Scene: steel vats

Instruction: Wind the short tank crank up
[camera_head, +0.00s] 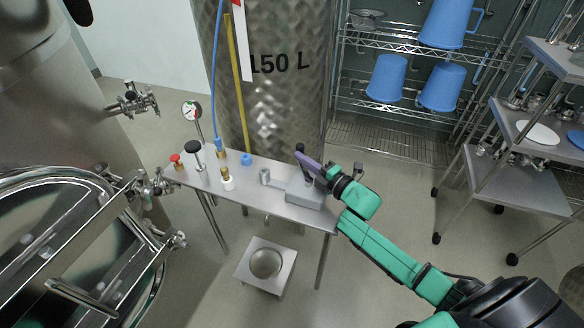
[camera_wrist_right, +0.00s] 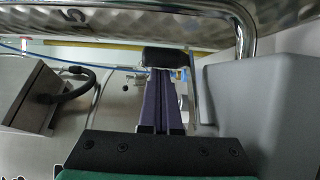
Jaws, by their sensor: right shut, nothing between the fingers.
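A grey crank box (camera_head: 307,193) sits at the right end of the narrow steel table, in front of the 150 L tank. A short black handle (camera_head: 300,147), which looks like the crank's grip, stands above it. My right gripper (camera_head: 304,158) reaches in from the right, its purple fingers shut and empty, with their tips at the black handle. In the right wrist view the closed fingers (camera_wrist_right: 163,78) end at a black grip (camera_wrist_right: 167,58); whether they touch it I cannot tell. The crank's arm is mostly hidden by my gripper. My left gripper is out of view.
The steel table (camera_head: 235,190) also holds a gauge (camera_head: 191,111), a black-topped valve (camera_head: 194,148) and several small fittings. The 150 L tank (camera_head: 270,110) stands close behind. Wire shelves with blue jugs (camera_head: 387,78) stand at the back right.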

